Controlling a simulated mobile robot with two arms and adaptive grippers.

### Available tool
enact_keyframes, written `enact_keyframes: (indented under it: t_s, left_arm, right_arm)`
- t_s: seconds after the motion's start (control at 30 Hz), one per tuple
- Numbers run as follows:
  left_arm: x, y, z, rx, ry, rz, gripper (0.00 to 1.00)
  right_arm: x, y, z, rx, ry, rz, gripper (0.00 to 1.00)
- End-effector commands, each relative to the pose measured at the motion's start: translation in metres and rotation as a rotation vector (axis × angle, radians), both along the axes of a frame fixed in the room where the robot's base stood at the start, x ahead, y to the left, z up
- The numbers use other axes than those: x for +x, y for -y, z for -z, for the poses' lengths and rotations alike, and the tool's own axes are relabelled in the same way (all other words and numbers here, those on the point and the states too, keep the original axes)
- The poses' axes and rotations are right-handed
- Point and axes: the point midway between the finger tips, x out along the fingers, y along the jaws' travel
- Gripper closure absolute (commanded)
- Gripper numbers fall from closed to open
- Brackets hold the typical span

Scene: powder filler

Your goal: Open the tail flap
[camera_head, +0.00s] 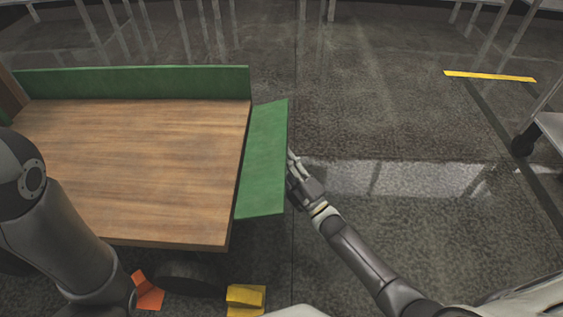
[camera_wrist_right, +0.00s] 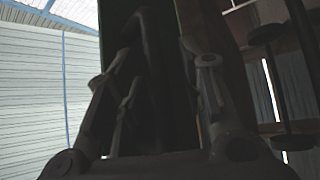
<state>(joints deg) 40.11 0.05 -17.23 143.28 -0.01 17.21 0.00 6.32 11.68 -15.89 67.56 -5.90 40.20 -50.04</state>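The tail flap (camera_head: 264,165) is a green panel at the right end of the wooden cart bed (camera_head: 140,150). It leans outward and is partly lowered, with its inner edge along the bed's end. My right gripper (camera_head: 292,165) is at the flap's outer right edge, very near or touching it. In the right wrist view, its two fingers (camera_wrist_right: 152,85) stand apart, with a dark panel surface between and beyond them. That view is too dark to tell contact. My left arm shows at the left, but its gripper is not in view.
A green side board (camera_head: 135,81) stands along the bed's far edge. Orange (camera_head: 148,290) and yellow (camera_head: 245,297) pieces lie below the bed's near edge. The floor right of the flap is clear, up to a wheeled stand (camera_head: 545,130) at the far right.

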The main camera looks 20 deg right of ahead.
Motion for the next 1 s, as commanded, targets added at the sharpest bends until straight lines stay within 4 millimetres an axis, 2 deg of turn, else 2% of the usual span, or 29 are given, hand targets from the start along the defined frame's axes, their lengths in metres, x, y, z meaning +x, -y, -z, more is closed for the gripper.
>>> enact_keyframes:
  t_s: [0.17, 0.27, 0.7, 0.83, 1.0]
  left_arm:
    - [0.003, -0.001, 0.0, -0.003, -0.008, 0.0, 0.43]
    - [0.002, -0.001, 0.0, -0.002, -0.006, 0.0, 0.43]
    - [0.001, 0.0, 0.0, -0.001, -0.001, 0.0, 0.43]
    - [0.0, 0.0, 0.0, -0.001, -0.001, 0.0, 0.43]
    - [0.0, 0.0, 0.0, -0.001, -0.001, 0.0, 0.43]
  right_arm:
    - [-0.002, 0.002, 0.0, 0.001, 0.002, 0.001, 0.63]
    - [-0.009, 0.005, 0.004, 0.001, 0.0, 0.001, 0.63]
    - [-0.084, 0.036, 0.033, 0.0, -0.002, -0.001, 0.63]
    - [-0.097, 0.042, 0.037, 0.0, -0.001, -0.001, 0.63]
    - [-0.103, 0.045, 0.039, 0.0, 0.0, -0.001, 0.63]
